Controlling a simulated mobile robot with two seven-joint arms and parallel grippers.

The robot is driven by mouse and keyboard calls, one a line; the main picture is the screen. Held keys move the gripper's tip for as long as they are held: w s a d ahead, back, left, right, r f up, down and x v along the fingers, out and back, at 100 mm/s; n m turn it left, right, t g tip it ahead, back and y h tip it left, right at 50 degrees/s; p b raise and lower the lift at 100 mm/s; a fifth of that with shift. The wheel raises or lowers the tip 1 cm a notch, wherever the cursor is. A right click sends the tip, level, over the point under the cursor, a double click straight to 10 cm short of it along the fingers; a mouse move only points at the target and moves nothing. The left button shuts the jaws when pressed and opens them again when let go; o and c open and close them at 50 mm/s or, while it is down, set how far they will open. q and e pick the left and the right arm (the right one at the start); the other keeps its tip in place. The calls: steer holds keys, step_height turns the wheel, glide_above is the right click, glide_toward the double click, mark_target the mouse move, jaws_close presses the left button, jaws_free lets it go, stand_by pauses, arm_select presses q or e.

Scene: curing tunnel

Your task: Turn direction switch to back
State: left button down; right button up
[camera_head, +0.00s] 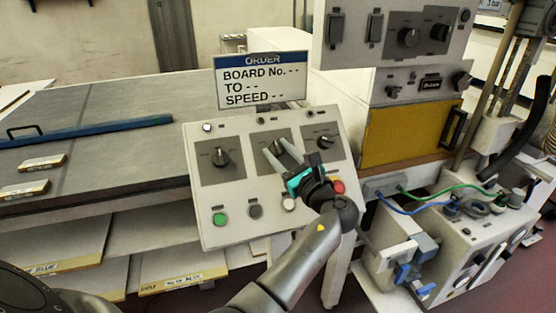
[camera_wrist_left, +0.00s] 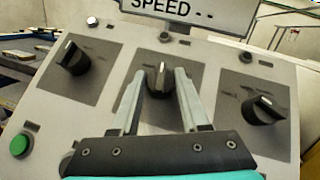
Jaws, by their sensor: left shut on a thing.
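The control panel (camera_head: 225,225) is a tilted light-grey box with three dark rotary switches on grey plates. My left gripper (camera_head: 279,150) reaches in over its middle plate, shut on the middle switch. In the left wrist view the fingers of my left gripper (camera_wrist_left: 159,84) stand on both sides of the middle switch (camera_wrist_left: 158,80), whose light mark points up. The left switch (camera_head: 220,157) and the right switch (camera_head: 325,142) are free; they also show in the left wrist view, the left one (camera_wrist_left: 74,60) and the right one (camera_wrist_left: 265,110). Plate lettering is too small to read. My right gripper is not seen.
A sign (camera_head: 260,80) reading ORDER, BOARD No., TO, SPEED stands behind the panel. A green button (camera_head: 219,219), a grey button (camera_head: 255,211) and a red button (camera_head: 338,187) sit low on the panel. A grey table (camera_head: 110,110) lies left.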

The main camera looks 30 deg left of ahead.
arm_select(q)
steer(key=n+g+b, duration=0.1)
steer(key=n, duration=0.1)
steer(key=n+g, duration=0.2)
steer(key=n+g+b, duration=0.1)
steer(key=n+g, duration=0.1)
steer(key=shift+w+d+b, duration=0.1)
steer(key=shift+w+b, duration=0.15)
steer(key=shift+b, duration=0.1)
steer(key=shift+r+n+g+b, duration=0.1)
steer(key=shift+n+g+b, duration=0.7)
steer(key=shift+n+g, duration=0.85)
steer(key=shift+n, duration=0.35)
steer(key=shift+c, duration=2)
jaws_free()
steer(key=d+r+b, duration=0.1)
steer(key=d+r, duration=0.1)
steer(key=d, duration=1.3)
